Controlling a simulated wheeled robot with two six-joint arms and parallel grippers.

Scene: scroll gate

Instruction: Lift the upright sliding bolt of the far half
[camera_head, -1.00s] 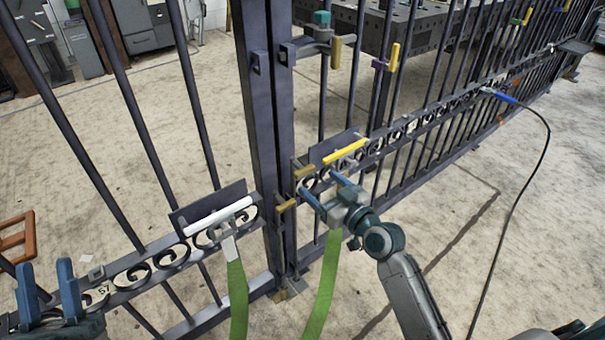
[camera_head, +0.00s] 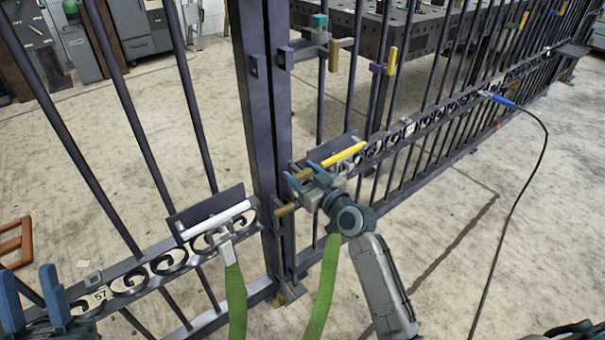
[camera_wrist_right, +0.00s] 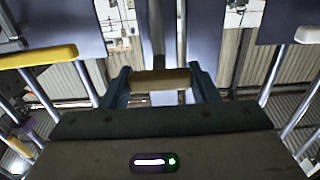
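The gate's far half (camera_head: 440,140) runs from the dark posts to the upper right. Two short brass-coloured handles show by the posts, an upper one (camera_head: 305,175) and a lower one (camera_head: 285,209). I cannot tell for sure which belongs to the upright bolt. My right gripper (camera_head: 302,173) is at the upper handle, its blue fingers apart on either side. In the right wrist view a brass bar (camera_wrist_right: 160,82) lies crosswise between the fingers; contact is not clear. My left gripper (camera_head: 38,298) is open and empty at the lower left.
A yellow bar (camera_head: 345,154) is on the far half, right of my right gripper. A white bar (camera_head: 215,219) is on the near half. Green straps (camera_head: 322,285) hang below. A black cable (camera_head: 520,200) curves down at right. The floor in front is clear.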

